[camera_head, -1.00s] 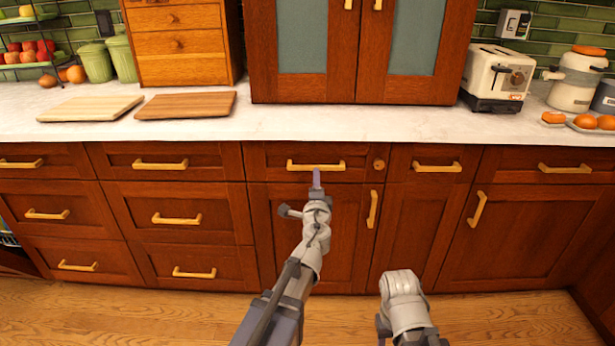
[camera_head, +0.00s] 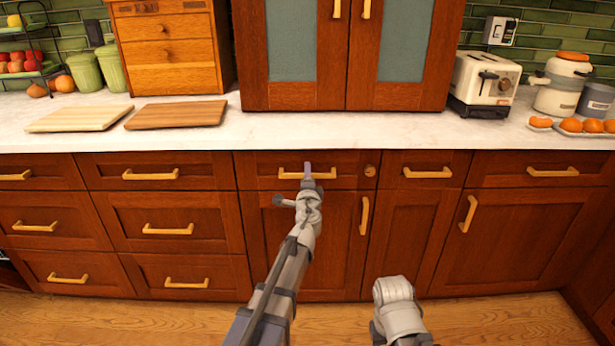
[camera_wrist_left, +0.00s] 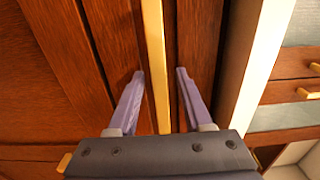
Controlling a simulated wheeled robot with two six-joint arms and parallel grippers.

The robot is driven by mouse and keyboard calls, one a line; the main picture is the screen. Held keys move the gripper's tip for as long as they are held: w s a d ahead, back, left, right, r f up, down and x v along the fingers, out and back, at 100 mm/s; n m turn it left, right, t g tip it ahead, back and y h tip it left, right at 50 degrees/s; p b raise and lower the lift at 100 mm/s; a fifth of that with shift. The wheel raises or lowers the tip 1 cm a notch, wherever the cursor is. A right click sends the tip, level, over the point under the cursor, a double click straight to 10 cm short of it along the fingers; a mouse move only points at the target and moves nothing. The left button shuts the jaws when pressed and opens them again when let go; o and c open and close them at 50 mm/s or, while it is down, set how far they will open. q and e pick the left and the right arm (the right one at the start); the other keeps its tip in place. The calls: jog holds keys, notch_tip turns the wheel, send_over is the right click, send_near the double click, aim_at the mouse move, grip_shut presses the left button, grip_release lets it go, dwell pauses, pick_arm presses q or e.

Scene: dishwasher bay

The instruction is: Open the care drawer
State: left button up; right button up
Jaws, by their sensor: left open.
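In the left wrist view the handle (camera_wrist_left: 153,50) runs between the two open fingers of my left gripper (camera_wrist_left: 158,95), with gaps on both sides. Only part of my right arm shows at the bottom; its gripper is not in view.
Closed drawers and doors with similar handles flank the drawer. A door with an upright handle (camera_head: 364,215) is below it. The counter (camera_head: 300,130) overhead holds cutting boards (camera_head: 177,114), a toaster (camera_head: 484,80) and a wall-side cabinet (camera_head: 350,60). The floor (camera_head: 500,315) in front is clear.

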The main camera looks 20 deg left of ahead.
pick_arm(q)
jog(key=shift+c, duration=0.2)
grip_shut()
dwell(1.1)
